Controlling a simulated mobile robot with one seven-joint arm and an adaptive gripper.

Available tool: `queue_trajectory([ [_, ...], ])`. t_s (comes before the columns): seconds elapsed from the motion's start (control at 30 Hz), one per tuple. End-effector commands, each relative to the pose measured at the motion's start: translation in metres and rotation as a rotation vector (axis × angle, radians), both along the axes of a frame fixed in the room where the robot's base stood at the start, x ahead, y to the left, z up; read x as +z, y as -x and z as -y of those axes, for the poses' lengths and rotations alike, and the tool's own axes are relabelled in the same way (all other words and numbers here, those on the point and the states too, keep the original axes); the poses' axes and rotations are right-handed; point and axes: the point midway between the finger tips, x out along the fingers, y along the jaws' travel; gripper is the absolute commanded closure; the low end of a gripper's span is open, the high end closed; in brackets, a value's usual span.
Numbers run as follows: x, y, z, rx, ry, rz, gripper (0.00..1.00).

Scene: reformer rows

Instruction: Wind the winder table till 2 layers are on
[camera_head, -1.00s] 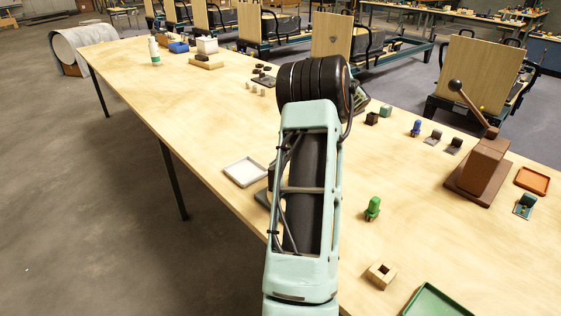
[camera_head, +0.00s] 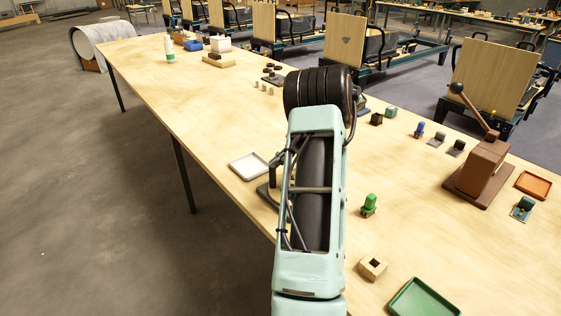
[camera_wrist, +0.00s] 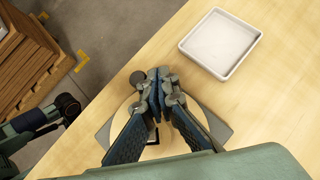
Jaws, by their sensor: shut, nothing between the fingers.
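The winder table shows in the wrist view as a pale round disc (camera_wrist: 119,124) on a grey base plate (camera_wrist: 219,128), mostly covered by my gripper. A dark round knob (camera_wrist: 137,77) shows at the disc's far left side, close beside the fingers; I cannot tell whether they touch it. My gripper (camera_wrist: 158,82) is over the disc, its fingers together and empty. Wound layers cannot be made out.
A white square tray (camera_head: 249,166) lies just beyond the winder. A green figure-like piece (camera_head: 369,205), a wooden block with a square hole (camera_head: 373,267) and a green tray (camera_head: 423,299) lie right of my arm. A brown lever press (camera_head: 482,170) stands further right.

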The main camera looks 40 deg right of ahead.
Motion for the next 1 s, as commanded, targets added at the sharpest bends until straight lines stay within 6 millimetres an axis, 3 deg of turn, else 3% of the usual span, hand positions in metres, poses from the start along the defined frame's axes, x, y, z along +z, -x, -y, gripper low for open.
queue_trajectory([
  [1.0, -0.0001, -0.0065, -0.0059, 0.071, -0.001, 0.001, 1.00],
])
